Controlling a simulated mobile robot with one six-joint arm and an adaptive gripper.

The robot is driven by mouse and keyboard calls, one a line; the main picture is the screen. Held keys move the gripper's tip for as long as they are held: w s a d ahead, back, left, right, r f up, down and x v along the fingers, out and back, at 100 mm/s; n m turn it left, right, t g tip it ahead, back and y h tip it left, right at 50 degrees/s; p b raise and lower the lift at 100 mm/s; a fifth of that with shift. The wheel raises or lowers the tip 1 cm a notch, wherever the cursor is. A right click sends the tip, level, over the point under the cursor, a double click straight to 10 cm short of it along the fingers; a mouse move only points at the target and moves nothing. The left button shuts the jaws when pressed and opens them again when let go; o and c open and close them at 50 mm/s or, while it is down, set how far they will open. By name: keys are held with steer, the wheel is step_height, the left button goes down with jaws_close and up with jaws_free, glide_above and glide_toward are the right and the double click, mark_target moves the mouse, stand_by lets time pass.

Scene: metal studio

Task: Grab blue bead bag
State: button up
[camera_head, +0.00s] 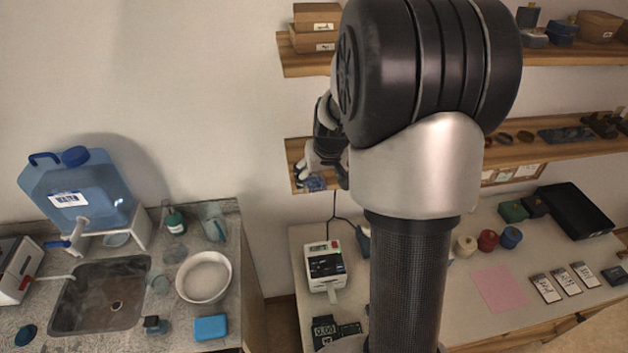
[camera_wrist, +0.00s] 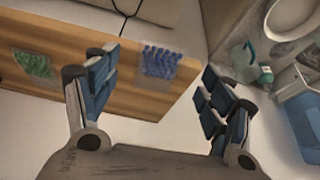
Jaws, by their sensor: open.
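The blue bead bag (camera_wrist: 160,62) is a small clear bag of blue beads lying on a wooden shelf. In the wrist view it is ahead of my open gripper (camera_wrist: 160,80), between the lines of the two fingers and apart from them. In the head view the bag (camera_head: 316,184) shows small at the left end of the lower shelf, just below my gripper (camera_head: 310,170). My arm hides part of that shelf. A bag of green beads (camera_wrist: 35,65) lies on the same shelf, left of the blue one in the wrist view.
The lower wooden shelf (camera_head: 548,152) runs along the wall, with an upper shelf (camera_head: 560,57) above. Below are a worktop with a white label printer (camera_head: 325,265) and a counter with a sink (camera_head: 98,300), white bowl (camera_head: 204,277) and blue water container (camera_head: 80,190).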

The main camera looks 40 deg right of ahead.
mark_target(317, 184)
steer(key=x, duration=0.3)
steer(key=shift+w+d+f, duration=0.1)
steer(key=shift+w+f, duration=0.2)
steer(key=shift+c, duration=0.6)
steer(key=c, duration=0.9)
steer(key=shift+r, duration=0.1)
